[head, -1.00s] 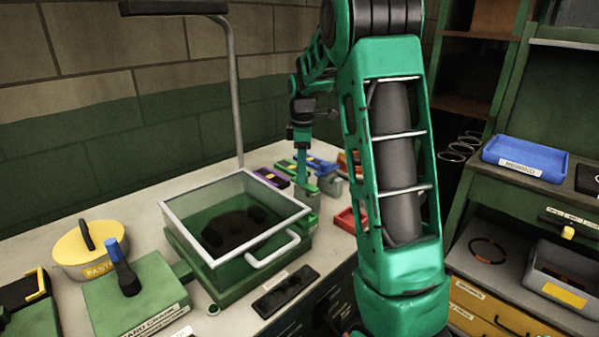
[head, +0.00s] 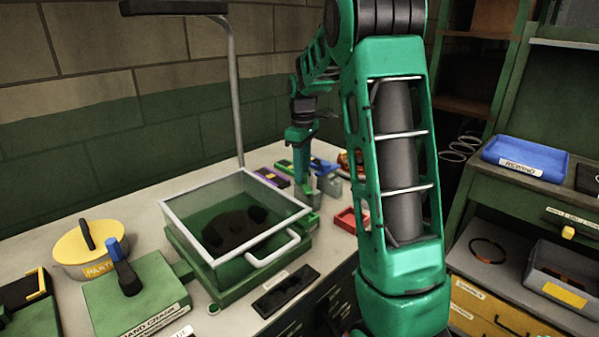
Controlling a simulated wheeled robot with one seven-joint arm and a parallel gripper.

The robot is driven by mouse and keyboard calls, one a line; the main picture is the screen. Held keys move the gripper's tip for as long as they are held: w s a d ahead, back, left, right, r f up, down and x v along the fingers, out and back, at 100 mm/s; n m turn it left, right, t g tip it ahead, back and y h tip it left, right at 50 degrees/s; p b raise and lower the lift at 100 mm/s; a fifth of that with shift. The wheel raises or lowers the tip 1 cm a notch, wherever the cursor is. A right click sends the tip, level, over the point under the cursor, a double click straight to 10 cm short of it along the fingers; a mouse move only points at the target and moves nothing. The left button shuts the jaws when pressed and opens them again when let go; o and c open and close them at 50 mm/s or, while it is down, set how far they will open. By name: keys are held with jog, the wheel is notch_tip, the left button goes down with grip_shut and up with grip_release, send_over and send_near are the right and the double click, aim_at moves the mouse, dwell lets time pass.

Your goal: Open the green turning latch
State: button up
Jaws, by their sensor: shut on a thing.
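A small green part (head: 313,219), which looks like the turning latch, shows at the box's right side by the lid's back right corner. The fingertips are small and partly hidden behind the lid corner, so the exact grip and the latch's angle cannot be made out.
Behind my gripper lie a purple part (head: 272,177) and a blue part (head: 323,165). A red tray (head: 346,220) lies to the right. A black strip holder (head: 285,291) lies in front of the box. A hand crank block (head: 137,295) and yellow pot (head: 90,248) stand left.

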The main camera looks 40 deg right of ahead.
jog(key=m, duration=0.6)
jog(key=shift+w, duration=0.1)
jog(key=m, duration=0.6)
jog(key=shift+m, duration=0.4)
jog(key=o, duration=1)
jog(key=shift+o, duration=0.2)
jog(key=shift+r, duration=0.1)
notch_tip(320, 180, up, 11)
jog(key=shift+f, duration=0.2)
dwell(0.3)
